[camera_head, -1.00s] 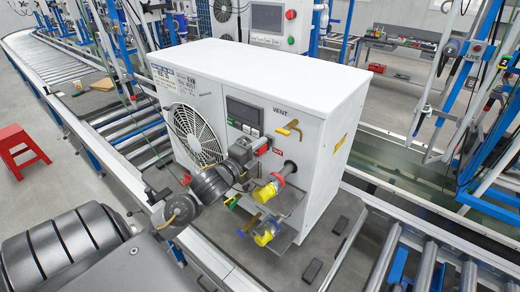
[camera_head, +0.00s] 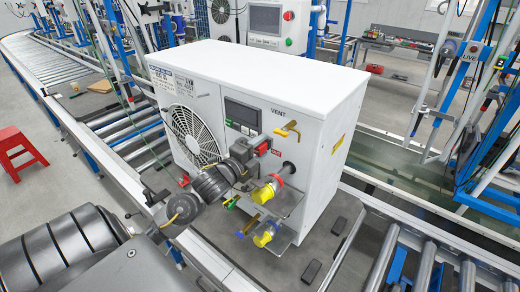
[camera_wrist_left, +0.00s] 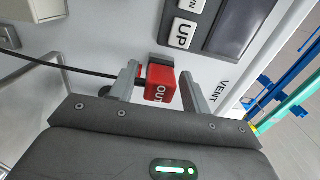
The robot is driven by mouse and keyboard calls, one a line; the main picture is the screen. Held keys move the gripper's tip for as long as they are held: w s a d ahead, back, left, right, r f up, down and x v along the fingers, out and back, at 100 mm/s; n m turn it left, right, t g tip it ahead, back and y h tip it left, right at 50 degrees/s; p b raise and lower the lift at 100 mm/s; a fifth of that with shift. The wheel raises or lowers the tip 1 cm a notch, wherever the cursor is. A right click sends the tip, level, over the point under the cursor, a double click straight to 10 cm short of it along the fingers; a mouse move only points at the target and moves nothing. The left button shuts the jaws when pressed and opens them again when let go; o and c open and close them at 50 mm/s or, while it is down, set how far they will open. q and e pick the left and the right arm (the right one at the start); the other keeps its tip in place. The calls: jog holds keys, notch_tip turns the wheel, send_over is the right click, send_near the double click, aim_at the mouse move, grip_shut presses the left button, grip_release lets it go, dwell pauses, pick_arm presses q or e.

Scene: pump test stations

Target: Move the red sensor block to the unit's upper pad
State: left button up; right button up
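The red sensor block (camera_wrist_left: 160,88), marked OUT, is against a dark pad (camera_wrist_left: 163,62) beside the UP label on the unit's front face. The block also shows as a small red patch in the head view (camera_head: 263,147), mostly hidden by my gripper. My left gripper (camera_wrist_left: 160,92) has one finger on either side of the block, with small gaps visible. It reaches the white unit (camera_head: 335,120) from the left in the head view (camera_head: 254,150). A black cable (camera_wrist_left: 75,70) runs left from near the block. My right gripper is not in view.
Below the block, yellow and red couplings (camera_head: 268,189) stick out of the front face. A yellow vent handle (camera_head: 288,128) is just right and above. The fan grille (camera_head: 194,135) is left. A red stool (camera_head: 18,150) is far left.

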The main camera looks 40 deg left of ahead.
pick_arm(q)
jog(key=shift+o, duration=0.3)
jog(key=shift+s+f, duration=0.1)
jog(key=shift+s, duration=0.25)
jog(key=s+b, duration=0.1)
jog(key=s, duration=0.1)
jog(key=s+b, duration=0.1)
jog(key=s, duration=0.1)
jog(key=shift+s+d+f, duration=0.1)
jog(key=shift+s+f, duration=0.1)
jog(key=shift+s, duration=0.05)
jog(key=s, duration=0.1)
jog(key=s+p, duration=0.1)
jog(key=s, duration=0.1)
jog(key=s+p, duration=0.1)
jog(key=s, duration=0.1)
jog(key=shift+s+r, duration=0.25)
jog(key=shift+r, duration=0.05)
